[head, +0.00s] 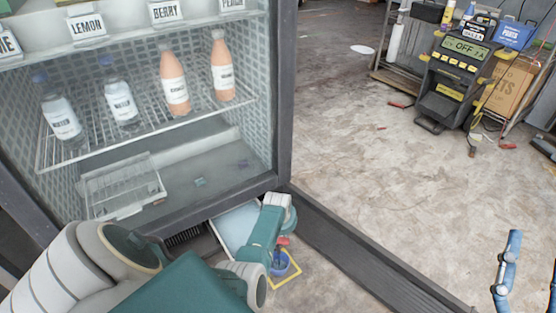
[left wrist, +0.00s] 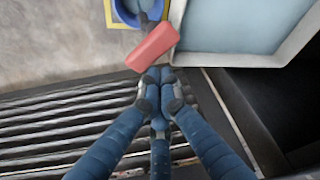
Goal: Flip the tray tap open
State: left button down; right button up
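The red tap handle (left wrist: 152,47) lies beside the corner of the pale-blue tray (left wrist: 245,25) in the left wrist view. It also shows small and red in the head view (head: 283,240), by the tray (head: 234,228) below the freezer. My left gripper (left wrist: 160,82) has its blue fingertips drawn together right at the handle's near edge; whether they touch it is unclear. In the head view my arm mostly hides that gripper. A blue cup (left wrist: 138,10) stands beyond the handle, inside a yellow square outline. My right gripper (head: 534,245) is open and empty at lower right.
The freezer holds bottles on a wire shelf (head: 150,125) and a wire basket (head: 122,187) on its floor. Its dark door frame (head: 283,120) stands close to my left arm. A dark slatted grille (left wrist: 60,120) lies under my left fingers. The concrete floor (head: 370,150) is largely clear.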

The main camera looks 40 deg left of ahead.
pick_arm(q)
jog(key=shift+s+d+m+h+p, duration=0.15)
jog(key=shift+d+m+h+p, duration=0.15)
jog(key=shift+m+p, duration=0.55)
jog(key=shift+s+d+m+h+p, duration=0.15)
jog(key=shift+d+m+h+p, duration=0.25)
jog(key=shift+m, duration=0.75)
pick_arm(e)
notch_tip(320, 180, down, 15)
jog(key=w+d+g+h, duration=0.1)
jog(key=g+h, duration=0.1)
jog(key=g, duration=0.5)
jog(key=shift+w+d+r+h, duration=0.2)
jog(key=shift+w+h, duration=0.1)
pick_arm(q)
jog(key=shift+a, duration=0.1)
pick_arm(e)
jog(key=shift+f, duration=0.1)
pick_arm(q)
jog(key=shift+m, duration=0.3)
jog(key=shift+s+p, duration=0.1)
jog(key=shift+p, duration=0.25)
pick_arm(e)
jog(key=shift+s+d+f+g+h, duration=0.15)
jog(key=shift+s+f+g, duration=0.1)
jog(key=shift+f+g, duration=0.3)
jog(key=shift+s+d+f+g+h, duration=0.2)
jog(key=shift+f+g, duration=0.15)
jog(key=shift+f, duration=0.4)
